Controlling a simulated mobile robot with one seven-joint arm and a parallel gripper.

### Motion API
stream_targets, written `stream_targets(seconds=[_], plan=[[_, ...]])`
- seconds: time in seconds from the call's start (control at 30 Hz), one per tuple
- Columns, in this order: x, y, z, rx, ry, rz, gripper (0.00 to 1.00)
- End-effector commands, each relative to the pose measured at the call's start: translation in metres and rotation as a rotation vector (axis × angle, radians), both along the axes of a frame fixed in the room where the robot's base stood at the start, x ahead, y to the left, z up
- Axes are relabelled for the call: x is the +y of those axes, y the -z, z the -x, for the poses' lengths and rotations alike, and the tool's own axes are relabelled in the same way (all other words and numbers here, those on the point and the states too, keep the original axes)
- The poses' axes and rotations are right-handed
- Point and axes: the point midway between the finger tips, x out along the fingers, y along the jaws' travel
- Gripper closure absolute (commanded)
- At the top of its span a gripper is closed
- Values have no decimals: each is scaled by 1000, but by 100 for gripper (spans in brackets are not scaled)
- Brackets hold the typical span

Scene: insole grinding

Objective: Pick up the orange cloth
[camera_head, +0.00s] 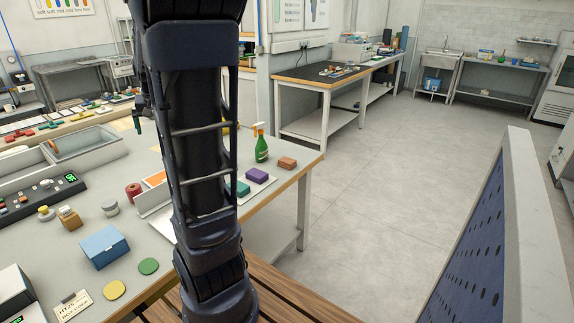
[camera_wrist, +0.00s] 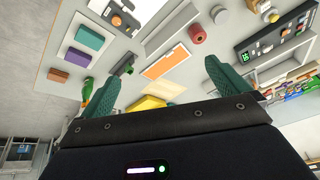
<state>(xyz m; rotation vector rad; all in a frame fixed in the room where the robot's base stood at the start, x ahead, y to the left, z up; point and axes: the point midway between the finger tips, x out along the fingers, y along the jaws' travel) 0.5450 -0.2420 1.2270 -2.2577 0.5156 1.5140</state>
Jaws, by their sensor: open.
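A green spray bottle (camera_head: 262,149) stands beside the orange-brown piece. A purple block (camera_head: 257,175) and a teal block (camera_head: 238,188) lie on a white sheet in front. A blue box (camera_head: 104,247) stands at the front left. The floor (camera_head: 375,190) right of the bench is clear.

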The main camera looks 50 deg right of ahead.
Motion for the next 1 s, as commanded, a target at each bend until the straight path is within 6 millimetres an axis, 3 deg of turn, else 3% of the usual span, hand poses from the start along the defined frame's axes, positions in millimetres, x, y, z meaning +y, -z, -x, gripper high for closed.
stream_targets(seconds=[0.2,0.5,0.77,1.0], plan=[[-76,21,-35,9,167,-16,0],[-189,62,-61,18,389,-19,0],[-293,111,-60,28,577,-9,0],[-389,165,-39,41,745,11,0]])
